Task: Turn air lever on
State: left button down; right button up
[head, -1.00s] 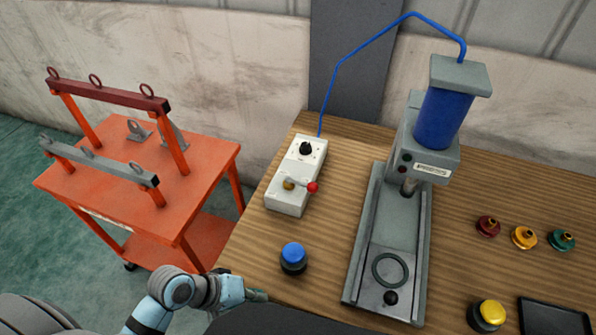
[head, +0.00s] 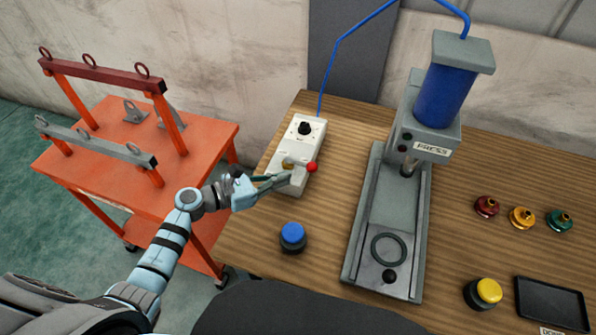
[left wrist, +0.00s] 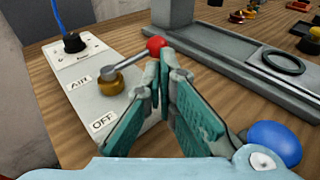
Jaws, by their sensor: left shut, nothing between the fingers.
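The air lever is on a white box (head: 308,132) on the wooden bench. It has a brass pivot (left wrist: 110,82), a grey arm and a red ball knob (head: 312,167), which also shows in the left wrist view (left wrist: 156,46). The lever points to the right in the head view. Labels "AIR" (left wrist: 79,84) and "OFF" (left wrist: 103,123) are beside the pivot. My left gripper (head: 284,178) is shut and empty, its fingertips over the box's near end, close to the lever. In the left wrist view its tips are just by the red knob; contact is unclear. My right gripper is out of view.
A blue button (head: 293,236) stands near the box, close to my left gripper. The press (head: 434,130) stands to the right, with a blue hose to the box. Coloured knobs, a yellow button (head: 486,291) and a black tray are farther right. An orange cart (head: 110,170) is left.

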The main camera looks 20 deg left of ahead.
aim_at(308, 169)
pick_arm(q)
jog(key=x, duration=0.5)
jog(key=shift+d, duration=0.1)
jog(key=shift+w+d+f, duration=0.1)
jog(key=shift+w+d, duration=0.3)
jog(key=shift+w, duration=0.05)
jog(key=shift+w+d, duration=0.1)
jog(key=shift+w, duration=0.05)
